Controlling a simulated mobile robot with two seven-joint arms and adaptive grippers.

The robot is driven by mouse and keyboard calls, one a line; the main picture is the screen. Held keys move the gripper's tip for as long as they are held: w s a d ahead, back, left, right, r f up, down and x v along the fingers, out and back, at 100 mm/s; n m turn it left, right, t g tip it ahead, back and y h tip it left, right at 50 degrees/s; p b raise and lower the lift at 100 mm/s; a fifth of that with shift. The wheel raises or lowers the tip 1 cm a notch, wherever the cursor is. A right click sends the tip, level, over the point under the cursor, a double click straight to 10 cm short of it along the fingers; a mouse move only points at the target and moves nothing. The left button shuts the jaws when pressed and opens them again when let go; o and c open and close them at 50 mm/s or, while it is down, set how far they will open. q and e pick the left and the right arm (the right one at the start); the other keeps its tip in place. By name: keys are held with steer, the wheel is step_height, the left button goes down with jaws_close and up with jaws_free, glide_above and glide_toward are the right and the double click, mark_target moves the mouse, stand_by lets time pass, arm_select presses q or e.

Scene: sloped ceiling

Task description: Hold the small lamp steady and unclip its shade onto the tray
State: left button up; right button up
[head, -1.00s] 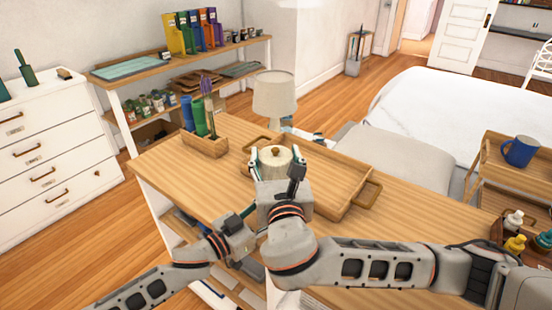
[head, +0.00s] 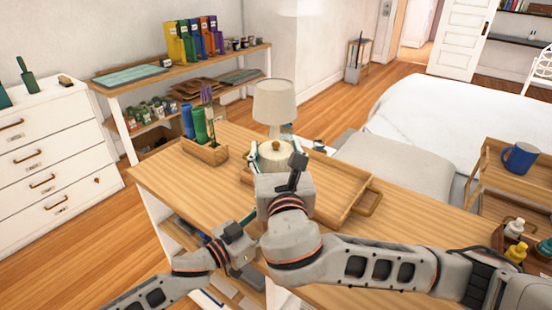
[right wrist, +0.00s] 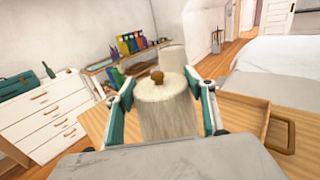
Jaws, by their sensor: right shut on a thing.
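My right gripper (head: 274,158) is shut on a cream cylinder with a brown knob (right wrist: 163,105), one finger on each side in the right wrist view. I cannot tell whether this is a shade or a lidded jar. It is at the left end of the wooden tray (head: 345,205), and its underside is hidden by my gripper. A lamp with a pale shade (head: 274,102) stands upright just behind it; the lamp's lower part is partly hidden. My left gripper (head: 246,218) is low at the desk's front edge, apart from the lamp; its opening is unclear.
A wooden holder (head: 205,152) with blue and green tubes stands left of the tray. Small bottles (head: 514,240) and a blue mug (head: 519,156) are at the right. Bare desk top (head: 180,180) lies at the left.

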steer(key=shift+r, duration=0.95)
arm_select(q)
steer(key=o, duration=1.7)
steer(key=shift+c, duration=0.2)
